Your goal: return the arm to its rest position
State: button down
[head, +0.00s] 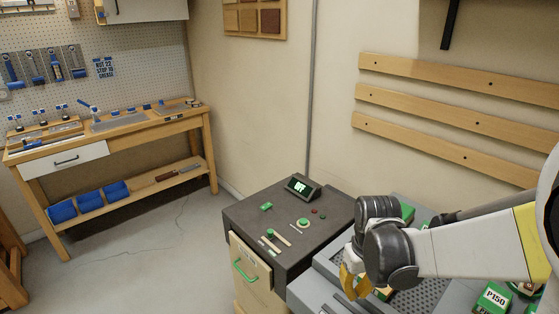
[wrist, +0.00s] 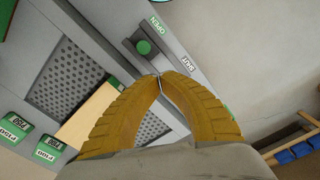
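My gripper (head: 354,284) shows in the head view at the lower right, over the grey bench unit (head: 325,272). Its yellow fingers point downward. In the wrist view the fingertips of my gripper (wrist: 159,77) meet, with nothing seen between them. Just beyond the tips is a grey slide plate with a green knob (wrist: 144,47), marked OPEN and SHUT. The fingers look apart from the knob. My arm comes in from the right edge of the head view.
Left of my gripper stands a dark-topped cabinet (head: 240,215) with a green handle (head: 245,272) and a small display (head: 301,187) reading OFF. Green P150 blocks (head: 492,297) lie at right. A workbench (head: 110,140) stands far left; the floor (head: 150,245) between is clear.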

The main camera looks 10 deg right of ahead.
jog(key=s+a+r+t, duration=0.2)
jog(key=s+r+t, duration=0.1)
jog(key=r, duration=0.4)
jog(key=s+a+r+m+t, duration=0.1)
jog(key=s+a+r+t, duration=0.1)
jog(key=s+r+t, duration=0.2)
notch_tip(320, 180, up, 3)
jog(key=shift+f, duration=0.15)
